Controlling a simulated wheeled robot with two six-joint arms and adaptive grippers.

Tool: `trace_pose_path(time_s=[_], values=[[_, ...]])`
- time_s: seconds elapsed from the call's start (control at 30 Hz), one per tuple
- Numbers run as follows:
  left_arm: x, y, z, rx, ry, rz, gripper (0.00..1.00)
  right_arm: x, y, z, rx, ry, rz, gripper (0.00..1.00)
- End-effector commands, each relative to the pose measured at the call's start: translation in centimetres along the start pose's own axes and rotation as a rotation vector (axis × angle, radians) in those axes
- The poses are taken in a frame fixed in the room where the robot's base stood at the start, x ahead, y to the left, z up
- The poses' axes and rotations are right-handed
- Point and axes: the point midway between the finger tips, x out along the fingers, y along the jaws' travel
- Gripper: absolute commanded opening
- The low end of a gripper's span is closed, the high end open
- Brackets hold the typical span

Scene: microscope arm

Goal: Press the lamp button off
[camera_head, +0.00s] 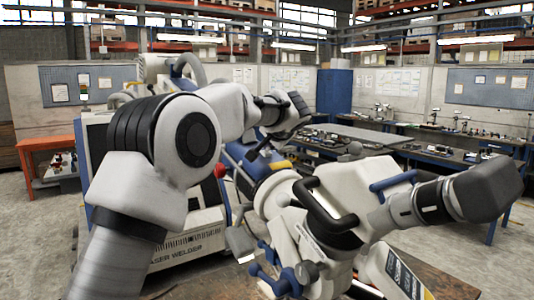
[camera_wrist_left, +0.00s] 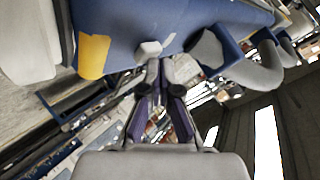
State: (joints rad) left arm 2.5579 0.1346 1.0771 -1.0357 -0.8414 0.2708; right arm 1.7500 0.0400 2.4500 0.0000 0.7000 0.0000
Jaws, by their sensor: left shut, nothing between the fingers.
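The microscope arm has a blue housing (camera_head: 238,153) with a yellow band (camera_head: 278,166). In the left wrist view the blue housing (camera_wrist_left: 115,22) carries a small pale grey block (camera_wrist_left: 148,50), which looks like the lamp button. My left gripper (camera_wrist_left: 160,70) is shut and empty, its fingertips just by that block; I cannot tell whether they touch it. In the head view my left gripper (camera_head: 268,143) is above the blue housing, partly hidden behind my wrist. The button cannot be made out there. My right gripper is in neither view.
The white microscope head (camera_head: 350,190) with black handles fills the centre right. A laser welder (camera_head: 190,235) with a red knob (camera_head: 220,171) stands behind my left arm. Workbenches (camera_head: 440,155) line the right, and an orange table (camera_head: 50,148) stands at the left.

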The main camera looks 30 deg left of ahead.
Motion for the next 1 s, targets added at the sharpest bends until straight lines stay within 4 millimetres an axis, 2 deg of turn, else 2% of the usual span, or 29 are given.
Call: trace_pose_path(time_s=[0.5, 0.83, 1.0], values=[[0.3, 0.2, 0.2, 0.000, -0.002, 0.001, 0.00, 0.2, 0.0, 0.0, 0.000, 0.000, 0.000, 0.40], [-0.8, -0.7, -0.7, 0.000, -0.002, 0.001, 0.00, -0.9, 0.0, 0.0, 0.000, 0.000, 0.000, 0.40], [-0.9, -0.7, -0.7, 0.000, -0.002, 0.001, 0.00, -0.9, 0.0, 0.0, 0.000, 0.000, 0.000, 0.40]])
